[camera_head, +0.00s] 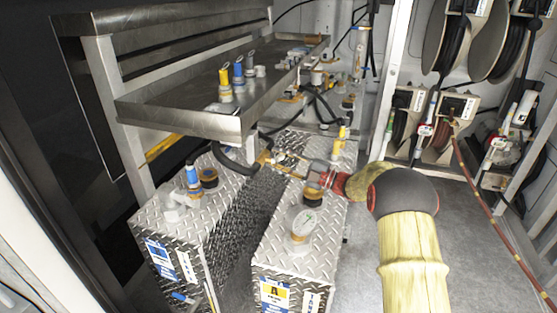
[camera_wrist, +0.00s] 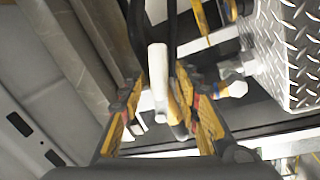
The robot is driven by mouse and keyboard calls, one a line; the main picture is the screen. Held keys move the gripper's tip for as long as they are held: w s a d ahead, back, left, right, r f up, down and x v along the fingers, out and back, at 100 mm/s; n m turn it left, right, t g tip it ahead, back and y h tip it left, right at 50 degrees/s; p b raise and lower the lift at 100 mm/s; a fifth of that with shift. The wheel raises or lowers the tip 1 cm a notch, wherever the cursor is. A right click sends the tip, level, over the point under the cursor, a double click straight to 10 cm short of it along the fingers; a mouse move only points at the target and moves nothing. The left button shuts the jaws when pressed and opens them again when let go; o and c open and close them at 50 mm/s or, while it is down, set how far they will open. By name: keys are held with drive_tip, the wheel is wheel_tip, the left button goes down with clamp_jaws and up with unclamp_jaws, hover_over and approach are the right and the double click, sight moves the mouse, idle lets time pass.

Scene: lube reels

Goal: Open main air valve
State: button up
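My gripper (camera_wrist: 157,88) is open in the wrist view, with a yellow finger on each side of a pale, upright bar-like part (camera_wrist: 158,75). The part shows between or just beyond the fingertips, and I cannot tell whether either finger touches it. I cannot tell for sure whether this part is the main air valve handle. In the head view my gripper (camera_head: 283,163) reaches left over the gap between two diamond-plate tanks, below the metal shelf. The valve is not clearly made out there.
The right tank (camera_head: 275,237) and left tank (camera_head: 172,235) stand close below my gripper. A metal shelf (camera_head: 180,118) overhangs the left tank. Black hoses (camera_head: 235,160) hang near my gripper. Hose reels (camera_head: 450,45) are at the right. Grey floor (camera_head: 355,280) is clear beside the right tank.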

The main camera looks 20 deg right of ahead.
drive_tip(key=v, duration=1.2)
